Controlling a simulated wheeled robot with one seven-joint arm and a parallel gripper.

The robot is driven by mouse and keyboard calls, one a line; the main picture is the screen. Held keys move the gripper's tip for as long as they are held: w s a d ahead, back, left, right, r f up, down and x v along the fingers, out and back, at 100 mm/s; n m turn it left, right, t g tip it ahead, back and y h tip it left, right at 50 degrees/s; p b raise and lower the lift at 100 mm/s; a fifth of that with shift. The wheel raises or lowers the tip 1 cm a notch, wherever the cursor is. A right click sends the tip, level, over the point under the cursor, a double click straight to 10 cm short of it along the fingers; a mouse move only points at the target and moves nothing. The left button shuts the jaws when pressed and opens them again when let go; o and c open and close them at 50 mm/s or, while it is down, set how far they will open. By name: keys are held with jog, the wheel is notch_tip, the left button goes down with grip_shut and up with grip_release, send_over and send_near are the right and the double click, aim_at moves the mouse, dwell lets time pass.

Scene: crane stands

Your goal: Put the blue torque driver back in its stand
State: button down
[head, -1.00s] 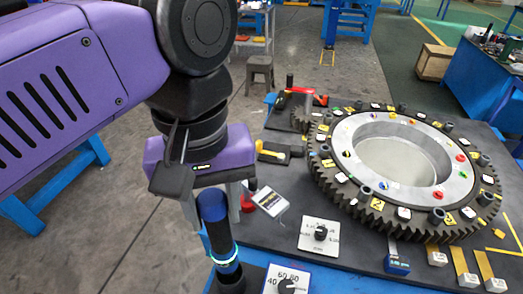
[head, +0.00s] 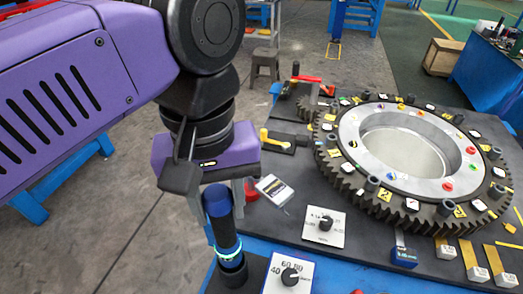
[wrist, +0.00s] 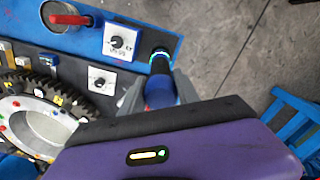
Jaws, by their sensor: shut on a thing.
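The blue torque driver (head: 222,222) stands nearly upright, tilted slightly, at the near left edge of the bench. It has a blue body, a glowing cyan ring and a black lower end. My gripper (head: 219,207) is shut on its upper part. In the wrist view the driver (wrist: 160,88) lies between the two fingers of my gripper (wrist: 158,95). Its lower end meets a dark block (head: 250,274), perhaps the stand, at the bench edge. I cannot tell whether the tip is inside it or just above.
A white dial plate (head: 290,276) stands close right of the driver, with a second dial plate (head: 324,227) behind it. A large ring gear (head: 350,180) fills the bench's right. Left of the bench is open floor.

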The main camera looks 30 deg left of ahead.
jog(key=shift+f+b, duration=1.7)
jog(key=shift+f, duration=0.45)
jog(key=c, duration=0.9)
grip_release()
jog(key=shift+o, duration=0.4)
jog(key=shift+f, duration=0.1)
jog(key=shift+r+p, duration=1.45)
jog(key=shift+r, duration=1.15)
